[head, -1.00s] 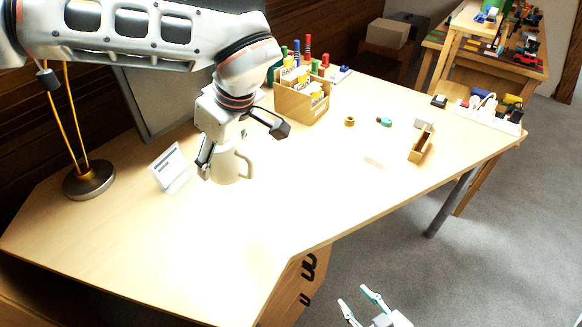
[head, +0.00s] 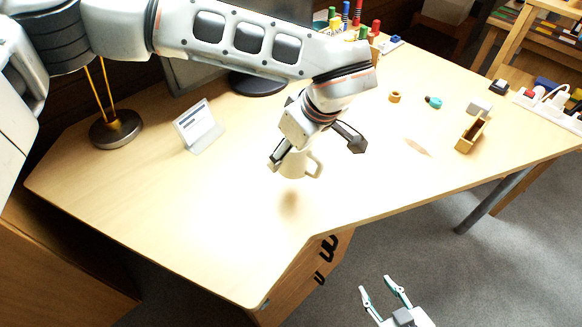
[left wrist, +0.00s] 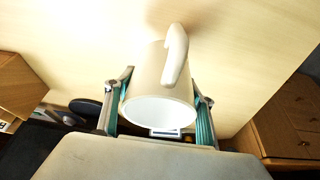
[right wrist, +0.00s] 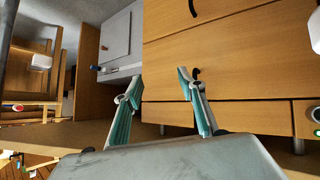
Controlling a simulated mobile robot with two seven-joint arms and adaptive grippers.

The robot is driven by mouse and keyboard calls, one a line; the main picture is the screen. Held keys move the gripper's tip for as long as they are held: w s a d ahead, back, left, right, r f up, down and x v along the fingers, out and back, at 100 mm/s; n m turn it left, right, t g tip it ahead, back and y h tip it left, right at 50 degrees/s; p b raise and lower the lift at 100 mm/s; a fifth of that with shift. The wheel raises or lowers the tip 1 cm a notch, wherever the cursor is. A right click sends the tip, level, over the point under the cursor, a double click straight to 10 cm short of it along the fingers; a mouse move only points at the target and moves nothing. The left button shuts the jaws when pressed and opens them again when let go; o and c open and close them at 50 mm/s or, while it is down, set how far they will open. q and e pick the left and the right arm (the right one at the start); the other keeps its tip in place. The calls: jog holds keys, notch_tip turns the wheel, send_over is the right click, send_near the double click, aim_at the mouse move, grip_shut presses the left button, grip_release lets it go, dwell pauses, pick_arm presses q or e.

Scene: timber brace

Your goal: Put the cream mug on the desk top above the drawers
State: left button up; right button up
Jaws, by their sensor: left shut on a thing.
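The cream mug (head: 295,165) is held by my left gripper (head: 315,155) above the desk top (head: 235,225). A soft shadow lies on the wood below it, so it appears raised off the surface. In the left wrist view the mug (left wrist: 160,82) sits between both fingers, its handle up and its open rim facing the camera. The drawers (head: 300,282), with dark handles, are under the desk's front edge, below the mug in the picture. My right gripper (head: 384,287) is open and empty, low in front of the desk; drawer fronts (right wrist: 225,60) fill much of its wrist view.
A small white sign (head: 198,125) and a lamp base (head: 116,129) stand to the left. An orange ring (head: 395,97), a teal item (head: 434,102) and a small wooden box (head: 471,135) lie to the right. The desk top between sign and front edge is clear.

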pick_arm(q)
notch_tip(320, 180, down, 2)
jog(key=shift+f, duration=0.1)
notch_tip(320, 180, down, 4)
jog(key=shift+r+b, duration=0.25)
jog(key=shift+b, duration=0.2)
jog(key=shift+f, duration=0.3)
jog(key=shift+r, duration=0.15)
pick_arm(e)
jog(key=shift+w+a+r, duration=0.15)
jog(key=shift+w+r, duration=0.2)
jog(key=shift+w, duration=0.2)
pick_arm(q)
jog(key=o, duration=1.3)
pick_arm(e)
jog(key=shift+s+f, duration=0.1)
